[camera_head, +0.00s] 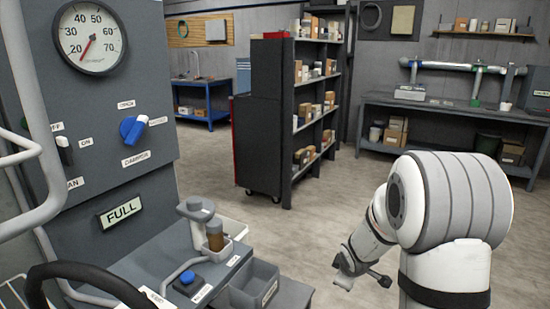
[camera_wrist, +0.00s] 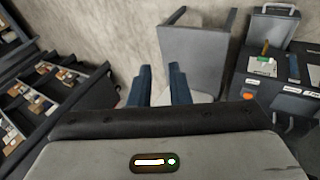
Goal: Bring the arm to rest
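My white arm (camera_head: 450,200) stands bent at the right of the head view, above the floor. My gripper (camera_head: 362,272) hangs low at its end, small in that view, and touches nothing that I can see. In the wrist view the two dark blue fingers of my gripper (camera_wrist: 159,74) are apart, with a gap and nothing held between them.
A grey control panel (camera_head: 105,165) with a gauge (camera_head: 90,38) and blue knob (camera_head: 132,129) fills the left. A small bottle (camera_head: 215,235) stands on the ledge beside it. A dark shelf unit (camera_head: 262,120) and workbench (camera_head: 440,108) stand behind. The floor between is clear.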

